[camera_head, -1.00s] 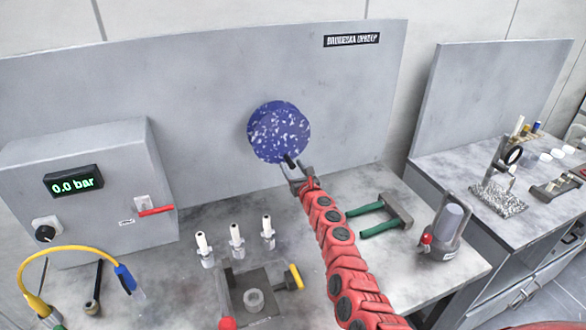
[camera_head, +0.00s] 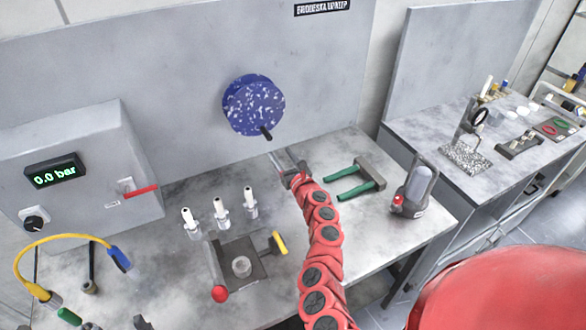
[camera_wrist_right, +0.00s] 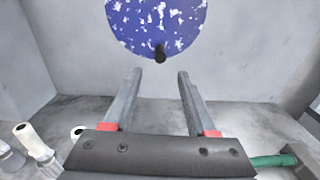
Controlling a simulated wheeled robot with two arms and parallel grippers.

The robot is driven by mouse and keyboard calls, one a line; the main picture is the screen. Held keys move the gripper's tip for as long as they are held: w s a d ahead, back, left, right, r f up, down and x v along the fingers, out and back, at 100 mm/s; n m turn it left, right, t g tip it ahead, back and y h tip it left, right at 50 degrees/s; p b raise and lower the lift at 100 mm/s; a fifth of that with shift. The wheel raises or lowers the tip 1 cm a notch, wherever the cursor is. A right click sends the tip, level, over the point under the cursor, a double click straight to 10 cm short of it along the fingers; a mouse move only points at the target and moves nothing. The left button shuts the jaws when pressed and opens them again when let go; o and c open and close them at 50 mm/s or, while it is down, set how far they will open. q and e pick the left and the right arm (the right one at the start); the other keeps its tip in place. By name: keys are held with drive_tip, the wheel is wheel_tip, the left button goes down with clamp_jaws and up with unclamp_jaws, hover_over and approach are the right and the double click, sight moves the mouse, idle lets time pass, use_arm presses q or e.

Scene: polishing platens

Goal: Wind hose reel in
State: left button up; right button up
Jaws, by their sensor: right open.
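The hose reel is a blue disc (camera_head: 254,105) with white speckles on the grey back panel, with a short black crank handle (camera_head: 266,134) at its lower right. In the right wrist view the reel (camera_wrist_right: 150,22) is at the top centre and its black handle (camera_wrist_right: 160,53) points toward me. My right gripper (camera_head: 278,160) is just below the handle, open and empty. In the right wrist view its two fingers (camera_wrist_right: 156,75) stand apart with the handle beyond and above their tips, apparently not touching. My left gripper is not in view.
A grey control box (camera_head: 75,165) reading 0.0 bar is at the left. Several white-topped fittings (camera_head: 220,210) and a clamp block (camera_head: 245,270) stand on the bench below. A green-handled tool (camera_head: 358,180) and a grey bottle device (camera_head: 415,190) are at the right.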

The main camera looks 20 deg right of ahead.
drive_tip(key=s, duration=0.7)
drive_tip(key=shift+s+b, duration=0.4)
drive_tip(key=shift+b, duration=0.05)
drive_tip(key=shift+d+f, duration=0.1)
